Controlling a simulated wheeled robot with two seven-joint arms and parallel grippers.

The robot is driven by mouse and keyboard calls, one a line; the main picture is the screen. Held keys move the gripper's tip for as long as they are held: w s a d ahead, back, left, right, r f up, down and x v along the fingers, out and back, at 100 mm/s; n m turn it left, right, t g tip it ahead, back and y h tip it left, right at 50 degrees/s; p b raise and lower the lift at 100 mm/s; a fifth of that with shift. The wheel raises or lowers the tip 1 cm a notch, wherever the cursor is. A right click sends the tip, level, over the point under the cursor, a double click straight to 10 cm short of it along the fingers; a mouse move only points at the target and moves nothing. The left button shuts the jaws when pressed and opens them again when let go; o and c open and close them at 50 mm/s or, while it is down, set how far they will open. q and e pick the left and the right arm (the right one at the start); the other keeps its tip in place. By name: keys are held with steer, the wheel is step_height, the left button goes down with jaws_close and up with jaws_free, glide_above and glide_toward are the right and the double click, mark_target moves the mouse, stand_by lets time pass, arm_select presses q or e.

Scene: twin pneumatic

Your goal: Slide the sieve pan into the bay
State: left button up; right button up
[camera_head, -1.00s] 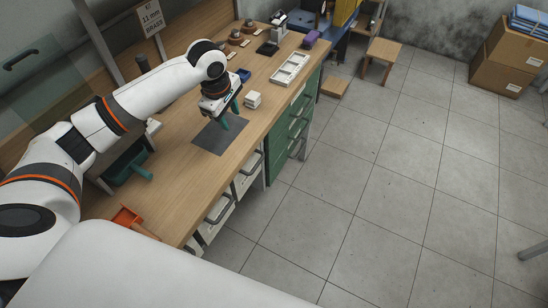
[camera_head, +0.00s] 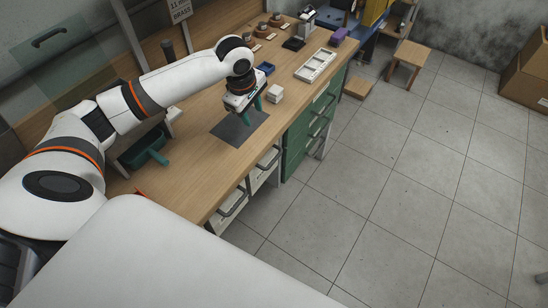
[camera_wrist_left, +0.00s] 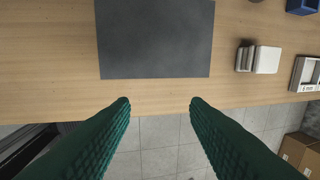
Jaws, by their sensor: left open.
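A dark green pan-like tray with a green handle (camera_head: 145,150) sits at the left of the bench in the head view, partly behind my left arm. It looks like the sieve pan, and a dark housing against the wall beside it may be the bay; I cannot tell how far in it is. My left gripper (camera_head: 251,111) is open and empty, with green fingers pointing down above the dark grey mat (camera_head: 231,132). In the left wrist view, both fingers (camera_wrist_left: 159,101) are apart at the bench's front edge, and the mat (camera_wrist_left: 155,40) lies beyond them. My right gripper is not seen.
A white block (camera_head: 275,94), a blue bin (camera_head: 265,69) and a white compartment tray (camera_head: 316,65) stand farther along the bench. Green drawers (camera_head: 305,135) are under its front edge. Open tiled floor (camera_head: 400,190) lies to the right.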

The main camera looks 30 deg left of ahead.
arm_select(q)
steer(key=s+d+f+m+t+h, duration=0.1)
steer(key=s+d+f+m, duration=0.4)
steer(key=s+d+m, duration=0.25)
steer(key=s+d+f+m+h, duration=0.1)
steer(key=s+d+f+m, duration=0.4)
steer(key=s+d+m, duration=0.25)
steer(key=s+a+m+y, duration=0.2)
steer(key=s+m, duration=0.2)
steer(key=s, duration=0.6)
step_height(320, 180, down, 24)
steer(key=f+g, duration=0.1)
steer(key=s+a+f+g, duration=0.1)
steer(key=s+a+f, duration=0.1)
steer(key=s+f, duration=1.5)
steer(key=shift+s+a+m+b, duration=0.3)
steer(key=shift+s+a+b, duration=0.05)
steer(key=shift+s+a, duration=0.1)
steer(key=shift+c, duration=0.3)
